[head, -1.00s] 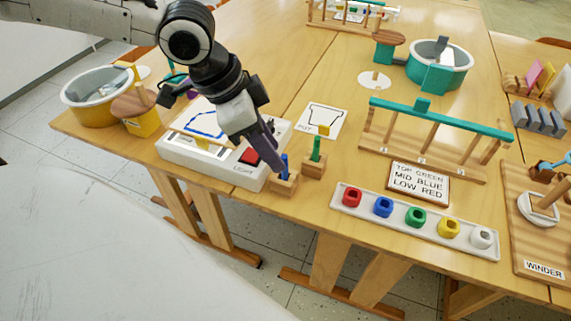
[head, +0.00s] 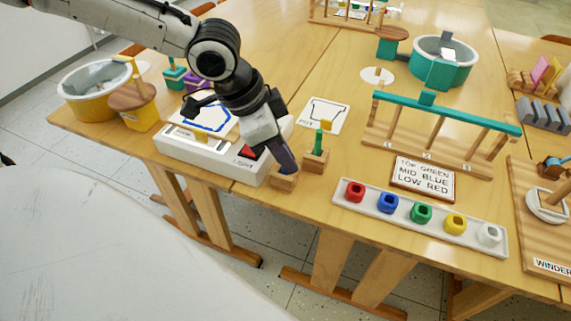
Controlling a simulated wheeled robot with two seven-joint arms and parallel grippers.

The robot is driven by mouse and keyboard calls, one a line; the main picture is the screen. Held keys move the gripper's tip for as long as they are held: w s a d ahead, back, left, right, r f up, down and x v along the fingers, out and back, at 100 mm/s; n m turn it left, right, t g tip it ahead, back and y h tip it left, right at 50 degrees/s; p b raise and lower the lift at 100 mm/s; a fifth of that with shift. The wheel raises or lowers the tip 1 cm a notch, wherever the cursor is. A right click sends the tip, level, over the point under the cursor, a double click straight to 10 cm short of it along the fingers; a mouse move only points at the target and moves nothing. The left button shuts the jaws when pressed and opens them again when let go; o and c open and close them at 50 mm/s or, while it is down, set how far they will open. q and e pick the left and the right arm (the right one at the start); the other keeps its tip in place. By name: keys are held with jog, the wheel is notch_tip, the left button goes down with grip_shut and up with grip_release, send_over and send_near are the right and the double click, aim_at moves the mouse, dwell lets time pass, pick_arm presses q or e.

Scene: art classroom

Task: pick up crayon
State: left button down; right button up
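A wooden block holder (head: 284,181) stands near the front edge of the table. My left gripper (head: 286,164) points down right over it, its fingertips at the holder's top. The blue crayon that stood in this holder is hidden behind the fingers. I see the fingers from the side, so whether they are open or shut on the crayon cannot be told. A green crayon (head: 319,142) stands upright in a second wooden holder (head: 315,162), just right of the gripper. My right gripper is not in view.
A white light box (head: 203,156) with a red switch lies under my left arm. Right of the holders are a sign (head: 423,178), a white tray (head: 373,207) of coloured rings and a teal-topped wooden rack (head: 447,112). A drawing card (head: 324,117) lies behind the holders.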

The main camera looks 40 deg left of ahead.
pick_arm(q)
jog(key=shift+r, duration=0.15)
